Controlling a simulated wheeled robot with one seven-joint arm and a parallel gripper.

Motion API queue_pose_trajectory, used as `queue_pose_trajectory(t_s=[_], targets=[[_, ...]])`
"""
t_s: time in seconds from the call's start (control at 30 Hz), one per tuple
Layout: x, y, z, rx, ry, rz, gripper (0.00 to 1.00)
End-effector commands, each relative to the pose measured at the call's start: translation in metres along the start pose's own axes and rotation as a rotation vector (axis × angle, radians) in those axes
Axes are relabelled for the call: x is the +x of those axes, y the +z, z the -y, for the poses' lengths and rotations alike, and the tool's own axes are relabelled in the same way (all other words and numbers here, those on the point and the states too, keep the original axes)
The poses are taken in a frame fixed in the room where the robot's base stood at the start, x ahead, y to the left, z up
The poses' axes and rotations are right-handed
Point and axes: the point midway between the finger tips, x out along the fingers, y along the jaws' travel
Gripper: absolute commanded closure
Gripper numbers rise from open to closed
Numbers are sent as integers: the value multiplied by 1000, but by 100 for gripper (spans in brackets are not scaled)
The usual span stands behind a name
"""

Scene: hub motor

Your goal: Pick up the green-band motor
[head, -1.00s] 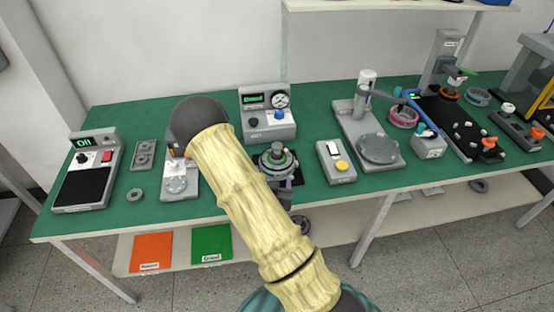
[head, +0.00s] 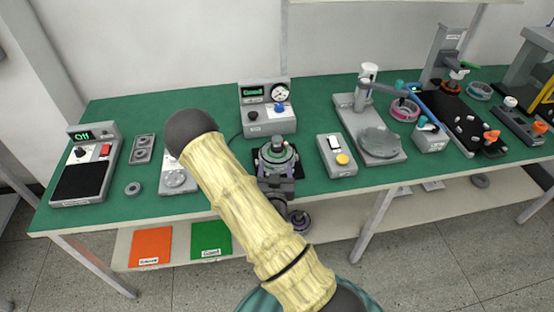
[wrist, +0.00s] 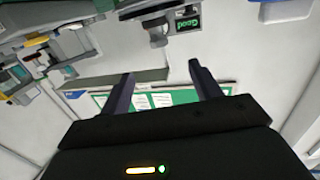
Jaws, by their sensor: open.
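A round grey motor (head: 277,150) with a green band sits on a dark stand on the bench, in front of the grey tester (head: 268,118). My pale forearm passes just left of it. My gripper (wrist: 160,82) shows in the wrist view with its two dark fingers apart and nothing between them. In the head view, dark jointed parts of my wrist show just below the motor, and the fingers cannot be made out there. In the wrist view, the tester's display (wrist: 187,22) reads "Good" at the top.
A scale-like box (head: 85,175) and a grey fixture (head: 176,178) stand to the left. A box with a yellow button (head: 336,155) and a press stand (head: 380,143) are to the right. Orange (head: 150,247) and green (head: 211,240) trays lie on the lower shelf.

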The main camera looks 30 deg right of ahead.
Motion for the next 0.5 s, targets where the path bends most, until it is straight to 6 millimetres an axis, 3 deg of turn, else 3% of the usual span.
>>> queue_pose_trajectory(t_s=[0.5], targets=[[30, 5, 0, 2, 0, -3, 37]])
